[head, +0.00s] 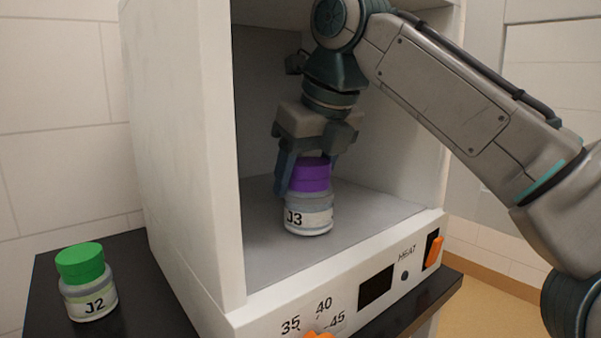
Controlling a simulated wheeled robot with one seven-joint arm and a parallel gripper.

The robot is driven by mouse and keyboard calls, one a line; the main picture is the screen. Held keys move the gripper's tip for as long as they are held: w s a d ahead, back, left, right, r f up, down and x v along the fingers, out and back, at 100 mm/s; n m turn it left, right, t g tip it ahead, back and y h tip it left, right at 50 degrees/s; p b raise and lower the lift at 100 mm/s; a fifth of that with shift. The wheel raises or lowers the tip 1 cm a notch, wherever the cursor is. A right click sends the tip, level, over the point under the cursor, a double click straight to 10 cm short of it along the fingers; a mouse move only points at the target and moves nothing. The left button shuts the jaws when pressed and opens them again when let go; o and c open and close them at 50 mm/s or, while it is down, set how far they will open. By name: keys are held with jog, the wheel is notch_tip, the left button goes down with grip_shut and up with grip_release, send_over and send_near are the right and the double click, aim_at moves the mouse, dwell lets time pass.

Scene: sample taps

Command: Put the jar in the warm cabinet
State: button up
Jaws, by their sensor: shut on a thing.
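A jar with a purple lid (311,176) and the label J3 is inside the open warm cabinet (184,130). It is upright, at or just above the grey cabinet floor (370,215); I cannot tell whether it touches. My gripper (309,172) points down into the cabinet and is shut on the jar's purple lid. A second jar with a green lid (83,280), labelled J2, stands on the black bench top to the left of the cabinet.
The cabinet's front panel has a dial (318,335) marked 35, 40 and 45, a dark display (375,288) and an orange switch (435,252) by the word HEAT. The side walls stand close around my arm. Cabinet floor right of the jar is clear.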

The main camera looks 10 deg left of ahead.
jog(key=o, duration=1.4)
jog(key=shift+a+f, duration=0.1)
jog(key=shift+r+p, duration=0.3)
jog(key=shift+r, duration=0.1)
jog(key=s+d+b, duration=0.1)
jog(key=s+d, duration=0.7)
jog(key=d, duration=0.1)
jog(key=shift+d+r+b, duration=0.25)
jog(key=shift+b, duration=0.1)
jog(key=shift+s, duration=0.1)
